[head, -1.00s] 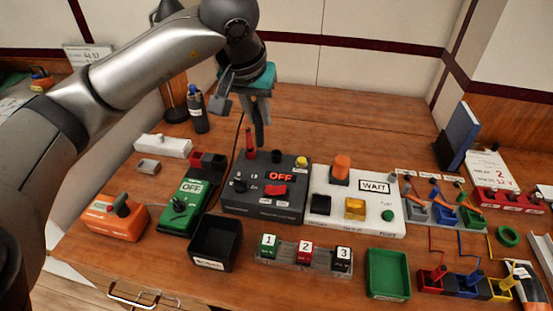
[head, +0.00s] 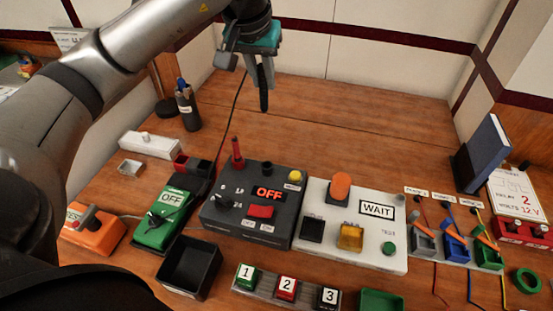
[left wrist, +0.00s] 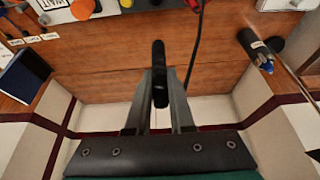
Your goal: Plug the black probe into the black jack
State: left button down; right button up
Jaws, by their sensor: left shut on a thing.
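My left gripper (head: 263,88) is shut on the black probe (head: 264,101), which hangs down from the fingers, high above the bench behind the dark grey meter box. The probe (left wrist: 160,72) also shows between the fingers in the left wrist view. The black jack (head: 267,168) is a short dark cylinder on top of the meter box (head: 222,212), right of the upright red probe (head: 237,152). The held probe is well apart from the jack. My right gripper is in neither view.
A dark cable (head: 226,138) runs down behind the box. A white box (head: 375,253) with an orange knob stands right of the meter. A dark bottle-like holder (head: 187,108) stands at the back left. The bench behind the boxes is clear.

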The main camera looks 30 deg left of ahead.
aim_at(263, 106)
pick_arm(q)
jog(key=shift+w+f, duration=0.15)
jog(key=f, duration=0.4)
jog(key=f+b, duration=0.1)
jog(key=f, duration=0.2)
jog(key=shift+s+f+b, duration=0.2)
jog(key=shift+f+b, duration=0.1)
jog(key=shift+f, duration=0.05)
notch_tip(263, 106, down, 12)
jog(key=shift+w+f+b, duration=0.1)
jog(key=shift+w+b, duration=0.05)
jog(key=shift+b, duration=0.8)
jog(key=shift+f, duration=0.1)
jog(key=c, duration=0.8)
grip_release()
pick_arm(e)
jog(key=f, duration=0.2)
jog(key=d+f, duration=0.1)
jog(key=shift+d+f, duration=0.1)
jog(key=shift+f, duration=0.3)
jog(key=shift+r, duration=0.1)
